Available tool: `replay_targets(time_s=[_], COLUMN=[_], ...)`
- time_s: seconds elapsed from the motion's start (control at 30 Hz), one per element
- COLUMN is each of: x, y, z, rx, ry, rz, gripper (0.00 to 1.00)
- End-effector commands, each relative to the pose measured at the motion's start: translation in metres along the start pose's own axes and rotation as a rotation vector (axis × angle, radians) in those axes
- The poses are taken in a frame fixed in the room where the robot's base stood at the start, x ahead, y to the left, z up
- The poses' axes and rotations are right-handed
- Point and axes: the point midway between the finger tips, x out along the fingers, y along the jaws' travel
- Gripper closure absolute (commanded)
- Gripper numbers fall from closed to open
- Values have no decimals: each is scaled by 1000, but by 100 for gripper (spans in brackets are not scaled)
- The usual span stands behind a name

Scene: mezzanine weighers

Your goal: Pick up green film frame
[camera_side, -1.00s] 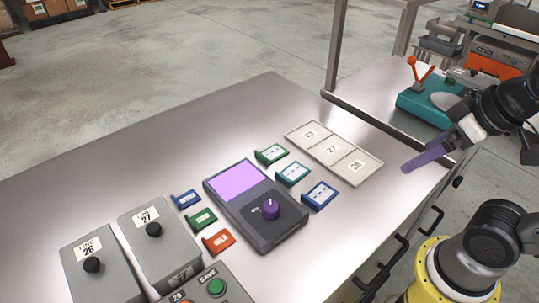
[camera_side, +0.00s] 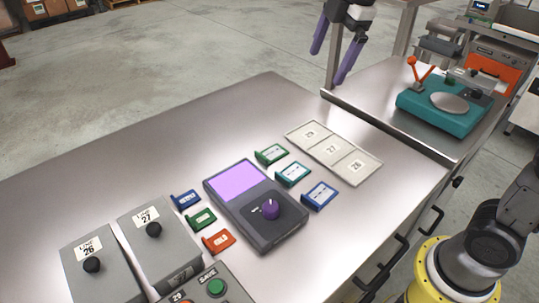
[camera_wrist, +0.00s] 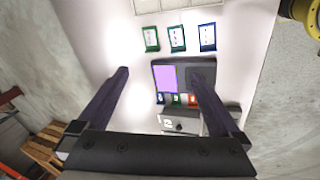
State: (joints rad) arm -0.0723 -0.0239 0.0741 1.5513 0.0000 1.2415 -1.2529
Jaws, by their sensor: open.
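A green frame (camera_side: 271,153) with a white label lies flat at the far end of a row, beside a teal frame (camera_side: 292,173) and a blue frame (camera_side: 320,195). It also shows at the top left of the wrist view (camera_wrist: 151,38). A smaller green piece (camera_side: 202,218) lies left of the purple-screened device, between a small blue piece (camera_side: 186,199) and an orange-red one (camera_side: 218,240). My gripper (camera_side: 326,67) is open and empty, high above the far side of the table. In the wrist view its fingers (camera_wrist: 160,72) flank the device, well above it.
The grey device (camera_side: 230,182) with a purple screen and knob stands mid-table. A pale three-cell tray (camera_side: 318,137) lies behind the row of frames. Grey boxes (camera_side: 160,240) stand at front left. A metal post (camera_side: 337,35) rises at the far edge. The table's left side is clear.

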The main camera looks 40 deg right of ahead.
Motion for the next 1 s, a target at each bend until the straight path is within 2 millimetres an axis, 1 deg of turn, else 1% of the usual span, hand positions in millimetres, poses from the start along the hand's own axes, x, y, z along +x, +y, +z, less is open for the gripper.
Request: replay_targets(time_s=[0.03,0.07,0.1,0.17,0.2,0.27,0.3,0.37,0.4,0.53,0.6,0.77,1.0], x=[16,24,37,57,72,94,110,133,147,183,194,212,255], y=[16,24,34,48,56,65,70,75,77,73,68,62,49], z=[-9,-14,-20,-29,-36,-44,-49,-55,-59,-64,-65,-66,-61], rx=[-49,-78,-114,-160,-187,-216,-226,-233,-237,-247,-250,-255,-253], ry=[-6,-9,-12,-17,-19,-24,-27,-33,-36,-49,-55,-57,-58], rz=[-28,-43,-64,-92,-113,-143,-162,-190,-206,-262,-285,-298,-299], gripper=[0,0,0,0,0,0,0,0,0,0,0,0,0])
